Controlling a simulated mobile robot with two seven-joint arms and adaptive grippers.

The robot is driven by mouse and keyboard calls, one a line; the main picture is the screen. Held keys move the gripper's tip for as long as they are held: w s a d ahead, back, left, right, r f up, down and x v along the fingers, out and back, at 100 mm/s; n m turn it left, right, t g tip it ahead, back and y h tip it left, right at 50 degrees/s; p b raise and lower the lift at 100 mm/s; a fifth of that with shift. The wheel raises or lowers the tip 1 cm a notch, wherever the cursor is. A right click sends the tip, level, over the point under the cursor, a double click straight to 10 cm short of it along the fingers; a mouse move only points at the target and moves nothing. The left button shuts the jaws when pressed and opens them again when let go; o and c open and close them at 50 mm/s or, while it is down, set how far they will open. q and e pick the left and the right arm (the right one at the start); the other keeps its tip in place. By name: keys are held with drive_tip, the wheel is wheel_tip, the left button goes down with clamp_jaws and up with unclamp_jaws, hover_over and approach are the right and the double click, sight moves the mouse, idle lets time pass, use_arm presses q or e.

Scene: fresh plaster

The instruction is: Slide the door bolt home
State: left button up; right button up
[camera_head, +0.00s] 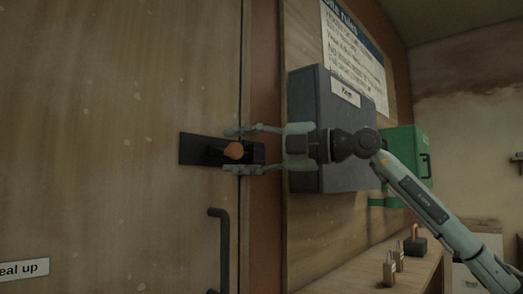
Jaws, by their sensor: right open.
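The door bolt is a black plate (191,149) on the wooden door (120,90), near the door's right edge. An orange round knob (234,150) stands out from it. My right gripper (238,151) reaches in from the right with its two fingers apart, one above and one below the knob. I cannot tell whether either finger touches the knob. The right part of the bolt is partly hidden by the fingers. My left gripper does not show.
A dark door handle (221,248) is below the bolt. A grey box (336,180) and a green box (402,146) hang on the wall behind my right arm. Padlocks (389,270) stand on a wooden shelf (362,276) at lower right. A rules poster (356,62) is above.

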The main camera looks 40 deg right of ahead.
drive_tip(key=v, duration=1.1)
drive_tip(key=shift+s+d, duration=0.3)
